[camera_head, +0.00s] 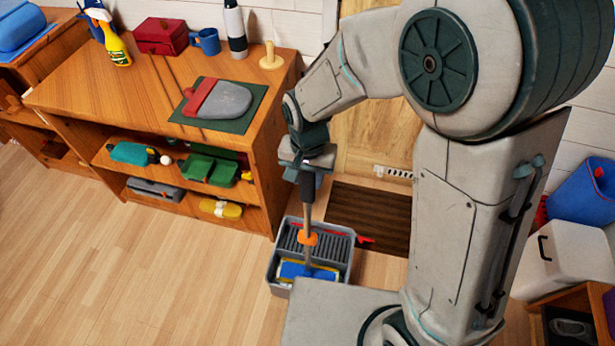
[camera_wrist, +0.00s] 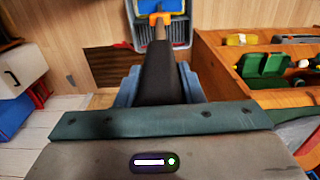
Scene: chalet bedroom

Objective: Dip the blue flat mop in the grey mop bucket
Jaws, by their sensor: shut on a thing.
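The blue flat mop (camera_head: 308,270) hangs upright with its head low in the grey mop bucket (camera_head: 345,244), at the bucket's near part. Its handle has a dark grip and an orange collar. My gripper (camera_head: 307,178) is shut on the dark grip of the mop handle, above the bucket. In the wrist view my gripper (camera_wrist: 160,85) holds the dark grip, and the bucket (camera_wrist: 183,35) shows at the top with part of the mop head (camera_wrist: 147,6) in it. Whether the head touches the bucket's bottom cannot be told.
A wooden shelf unit (camera_head: 150,98) stands left of the bucket, with a green mat (camera_head: 240,122) and several items on it. A dark doormat (camera_head: 380,212) lies behind the bucket. A white bin (camera_head: 560,255) stands at the right. The floor at left is clear.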

